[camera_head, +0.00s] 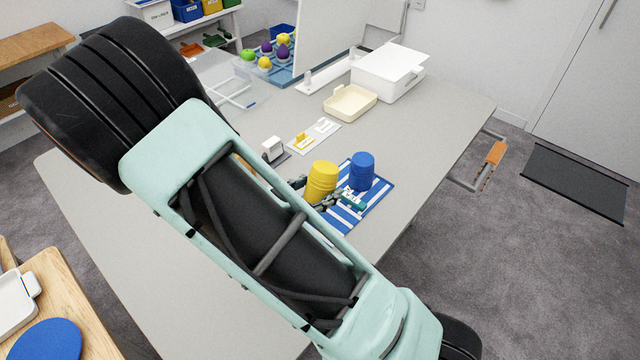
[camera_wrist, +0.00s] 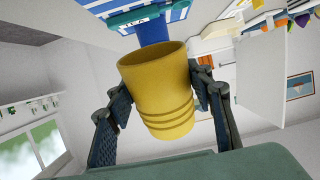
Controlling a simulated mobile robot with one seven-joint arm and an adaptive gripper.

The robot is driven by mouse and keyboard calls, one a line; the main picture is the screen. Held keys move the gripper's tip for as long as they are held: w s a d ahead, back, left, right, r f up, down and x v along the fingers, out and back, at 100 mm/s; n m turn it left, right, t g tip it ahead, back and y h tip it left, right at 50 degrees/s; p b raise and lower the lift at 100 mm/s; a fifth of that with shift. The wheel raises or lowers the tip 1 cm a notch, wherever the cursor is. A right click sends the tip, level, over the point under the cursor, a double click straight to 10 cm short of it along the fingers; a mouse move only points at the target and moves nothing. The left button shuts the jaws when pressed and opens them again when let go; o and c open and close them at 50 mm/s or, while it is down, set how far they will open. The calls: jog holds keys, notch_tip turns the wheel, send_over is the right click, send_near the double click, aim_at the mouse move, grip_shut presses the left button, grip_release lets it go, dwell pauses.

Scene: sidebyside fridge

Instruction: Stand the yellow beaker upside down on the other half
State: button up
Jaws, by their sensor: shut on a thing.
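The yellow beaker (camera_head: 321,181) is between the fingers of my gripper (camera_wrist: 165,107), which is shut on its sides. It also shows in the wrist view (camera_wrist: 158,95), where its open mouth faces the striped mat, so it is held mouth down. Its inside shows there, so it appears to be above the mat. The blue and white striped mat (camera_head: 338,219) lies on the table. The blue beaker (camera_head: 362,171) stands upside down on the mat's right part; the yellow one appears over the left part. My arm hides some of the mat's near left side.
A cream tray (camera_head: 350,103) and a white box (camera_head: 388,72) stand farther back. The table's right edge is close to the mat.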

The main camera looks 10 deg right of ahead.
jog(key=shift+f+b, duration=1.7)
jog(key=shift+f, duration=1.3)
jog(key=shift+f+b, duration=0.55)
jog(key=shift+f, duration=0.3)
jog(key=o, duration=1.8)
jog(key=shift+c, duration=0.2)
jog(key=shift+a+r, duration=0.1)
jog(key=v, duration=1.2)
